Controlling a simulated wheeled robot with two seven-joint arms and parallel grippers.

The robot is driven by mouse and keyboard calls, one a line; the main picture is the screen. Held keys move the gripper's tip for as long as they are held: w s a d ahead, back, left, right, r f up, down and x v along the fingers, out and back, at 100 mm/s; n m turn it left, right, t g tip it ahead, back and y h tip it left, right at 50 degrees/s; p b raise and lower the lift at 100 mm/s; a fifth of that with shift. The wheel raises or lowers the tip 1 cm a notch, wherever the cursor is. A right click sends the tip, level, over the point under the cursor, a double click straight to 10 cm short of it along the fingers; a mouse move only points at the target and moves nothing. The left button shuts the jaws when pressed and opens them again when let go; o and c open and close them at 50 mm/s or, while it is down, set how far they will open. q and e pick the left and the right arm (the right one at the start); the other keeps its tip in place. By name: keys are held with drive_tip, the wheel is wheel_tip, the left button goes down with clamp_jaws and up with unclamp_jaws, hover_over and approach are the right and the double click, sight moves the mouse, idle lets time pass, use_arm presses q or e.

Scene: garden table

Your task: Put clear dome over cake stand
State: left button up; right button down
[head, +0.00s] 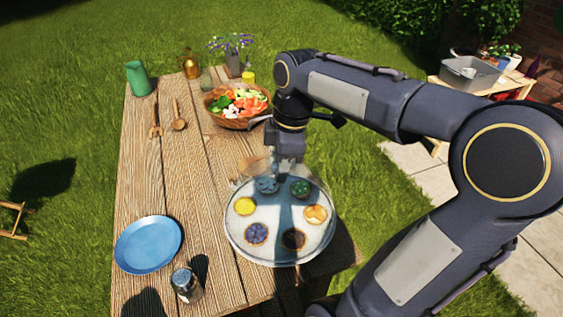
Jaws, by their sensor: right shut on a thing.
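The cake stand (318,232) is a round pale plate near the right edge of the wooden table, with several small tarts and cakes on it. The clear dome (268,170) shows only as faint glassy outlines over the back part of the stand. My right gripper (282,170) points down above the back of the stand and is shut on the dome, at its top as far as I can tell. The dome's lower rim is hard to make out, so I cannot tell whether it touches the stand. My left gripper is not in view.
A wooden salad bowl (236,122) stands behind the stand. A blue plate (148,245) and a dark jar (187,286) are at the front left. The table (195,200) is clear left of the stand.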

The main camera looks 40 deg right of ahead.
drive_tip(key=c, duration=1)
unclamp_jaws()
drive_tip(key=shift+o, duration=0.2)
wheel_tip(320, 180, up, 8)
drive_tip(key=d, duration=0.1)
drive_tip(key=shift+s+p, duration=0.35)
drive_tip(key=shift+p, duration=0.05)
drive_tip(key=shift+f, duration=0.15)
